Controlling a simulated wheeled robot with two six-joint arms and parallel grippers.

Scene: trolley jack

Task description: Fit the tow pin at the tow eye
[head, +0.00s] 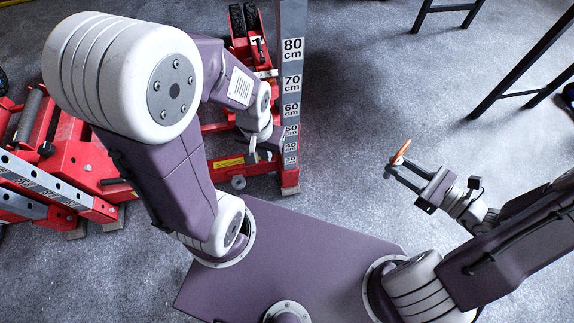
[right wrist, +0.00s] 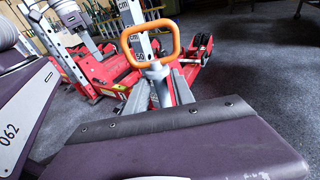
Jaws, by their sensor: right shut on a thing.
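The tow pin (head: 401,151) has an orange loop handle, seen edge-on in the head view. In the right wrist view the tow pin's loop (right wrist: 178,42) stands up above a pale collar. My right gripper (head: 396,169) is shut on the pin below the loop, over open floor at the right; its fingers (right wrist: 160,88) hide the shank. My left gripper (head: 262,153) is by the foot of the measuring post at the red trolley jack (head: 222,152); its jaw opening is too small to judge. I cannot make out the tow eye.
The grey measuring post (head: 291,95), marked in centimetres, stands upright at the centre. More red lifting equipment (head: 80,165) fills the left side. Dark metal stand legs (head: 510,75) are at the upper right. The floor (head: 370,110) between post and right gripper is clear.

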